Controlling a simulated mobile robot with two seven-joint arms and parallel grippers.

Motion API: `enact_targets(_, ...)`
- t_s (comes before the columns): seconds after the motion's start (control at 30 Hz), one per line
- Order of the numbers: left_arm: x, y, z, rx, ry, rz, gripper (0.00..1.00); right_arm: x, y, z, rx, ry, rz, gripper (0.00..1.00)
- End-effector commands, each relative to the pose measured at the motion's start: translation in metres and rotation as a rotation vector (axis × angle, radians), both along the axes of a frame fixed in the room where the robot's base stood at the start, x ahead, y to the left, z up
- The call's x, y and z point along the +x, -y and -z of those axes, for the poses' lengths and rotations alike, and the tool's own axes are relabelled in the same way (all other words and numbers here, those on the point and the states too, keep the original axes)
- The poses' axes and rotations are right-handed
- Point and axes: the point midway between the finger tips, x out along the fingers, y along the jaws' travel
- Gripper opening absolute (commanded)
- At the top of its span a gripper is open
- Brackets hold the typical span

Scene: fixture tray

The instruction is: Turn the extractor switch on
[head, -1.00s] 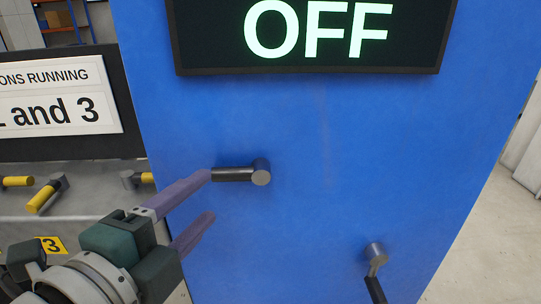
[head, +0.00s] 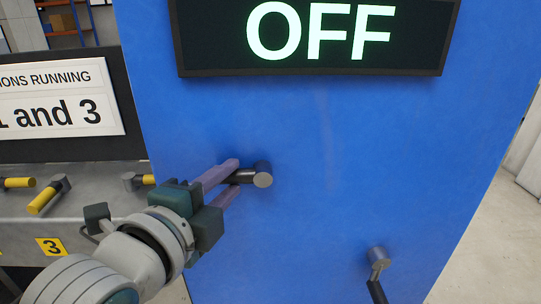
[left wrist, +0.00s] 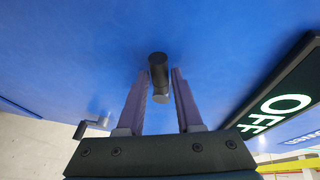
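A blue panel (head: 330,130) stands in front of me with a black display (head: 318,38) reading OFF. A dark lever switch with a grey round hub (head: 263,175) sits on the panel, its handle pointing left. I cannot read a label naming it as the extractor switch. My left gripper (head: 236,177) is open, with one finger above and one below the handle. In the left wrist view the lever (left wrist: 158,72) lies between the two fingers, with gaps showing at the sides. My right gripper is not in view.
A second dark lever (head: 377,260) sits lower right on the panel, handle pointing down. Open floor lies at right.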

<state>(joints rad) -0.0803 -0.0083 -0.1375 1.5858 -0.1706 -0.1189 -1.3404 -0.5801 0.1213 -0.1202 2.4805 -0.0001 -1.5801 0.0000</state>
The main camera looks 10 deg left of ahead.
Motion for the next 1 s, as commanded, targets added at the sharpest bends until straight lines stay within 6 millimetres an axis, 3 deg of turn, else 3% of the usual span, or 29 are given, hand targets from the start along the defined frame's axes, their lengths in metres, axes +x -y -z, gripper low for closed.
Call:
enact_targets(0.03,-0.0001,-0.0001,0.0001,0.0,0.0,0.0,0.28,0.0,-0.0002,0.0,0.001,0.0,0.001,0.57)
enact_targets(0.3,-0.0002,-0.0001,0.0001,0.001,0.0,0.0,0.0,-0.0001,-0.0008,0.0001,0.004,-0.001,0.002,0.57)
enact_targets(1.0,-0.0002,-0.0001,0.0,0.001,0.0,0.0,0.0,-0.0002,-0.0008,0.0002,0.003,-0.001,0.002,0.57)
